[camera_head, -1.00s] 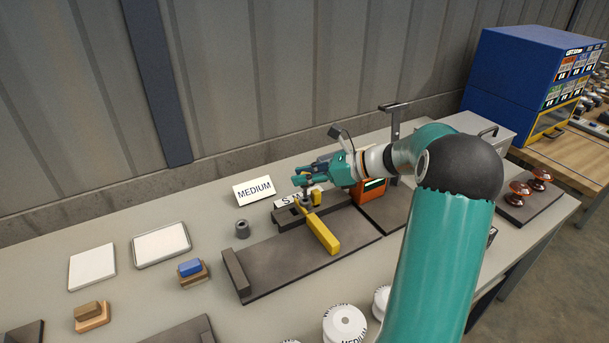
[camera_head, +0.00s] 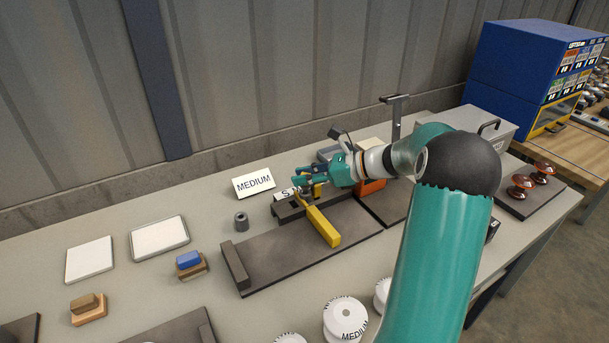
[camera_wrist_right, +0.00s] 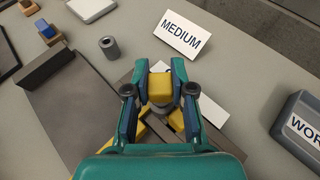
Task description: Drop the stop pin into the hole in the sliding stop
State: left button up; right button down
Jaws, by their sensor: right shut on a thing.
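My right gripper (camera_head: 308,184) is over the far end of the yellow sliding stop (camera_head: 322,228), which lies across the dark fixture plate (camera_head: 285,255). In the right wrist view its two fingers (camera_wrist_right: 159,90) are shut on the stop pin, whose yellow block-like head (camera_wrist_right: 159,87) shows between them. A grey round part shows just below the head. The fingers cover the pin's lower end and the hole, so I cannot tell whether the pin is in it. My left gripper is not in view.
A MEDIUM card (camera_head: 254,183) and a grey hollow cylinder (camera_head: 241,222) stand left of the fixture. Several white discs (camera_head: 345,318) are at the front. A grey box (camera_head: 488,130) and a blue cabinet (camera_head: 530,75) are at the right.

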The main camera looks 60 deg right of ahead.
jog(key=shift+f+b, duration=0.55)
jog(key=shift+f, duration=0.45)
jog(key=c, duration=0.9)
grip_release()
jog(key=v, duration=1.2)
jog(key=shift+d, duration=0.1)
jog(key=shift+f, duration=0.1)
